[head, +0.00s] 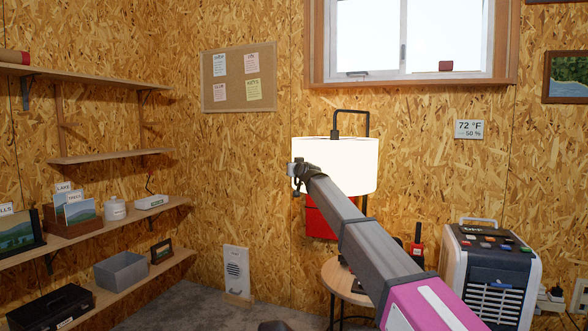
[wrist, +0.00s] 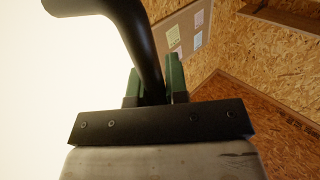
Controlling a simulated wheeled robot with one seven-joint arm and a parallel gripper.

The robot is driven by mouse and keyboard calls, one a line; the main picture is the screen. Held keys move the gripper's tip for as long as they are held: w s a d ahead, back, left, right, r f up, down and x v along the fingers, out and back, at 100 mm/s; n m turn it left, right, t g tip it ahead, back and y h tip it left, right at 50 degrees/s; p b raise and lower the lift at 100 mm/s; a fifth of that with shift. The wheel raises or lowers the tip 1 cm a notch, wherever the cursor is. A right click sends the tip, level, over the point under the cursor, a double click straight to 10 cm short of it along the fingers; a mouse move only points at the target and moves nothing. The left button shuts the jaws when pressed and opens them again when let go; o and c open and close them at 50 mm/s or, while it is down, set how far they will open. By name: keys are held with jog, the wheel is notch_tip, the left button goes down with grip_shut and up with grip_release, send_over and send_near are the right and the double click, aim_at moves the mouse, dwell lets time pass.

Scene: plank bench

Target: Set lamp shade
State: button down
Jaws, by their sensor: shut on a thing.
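The white drum-shaped lamp shade (head: 345,162) hangs from a black arched lamp arm (head: 366,122) in the head view. My gripper (head: 297,176) is at the shade's left edge. In the wrist view, the green fingers of my gripper (wrist: 155,85) are on either side of a thick black curved bar (wrist: 142,40), and they are shut on it. A bright white surface, apparently the shade (wrist: 40,90), fills the left of the wrist view. Where the bar joins the lamp is not clear, and my arm hides part of the shade.
A round wooden table (head: 340,278) stands below the shade, partly behind my arm. A red box (head: 318,222) is behind my arm. A grey and white machine (head: 490,270) stands at the right. Shelves (head: 90,235) with several items line the left wall. Floor is free between.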

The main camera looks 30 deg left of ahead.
jog(key=shift+w+d+f, duration=0.1)
jog(key=shift+w, duration=0.1)
jog(key=c, duration=1.4)
grip_release()
jog(key=v, duration=1)
jog(key=shift+s+d, duration=0.25)
jog(key=shift+s, duration=0.05)
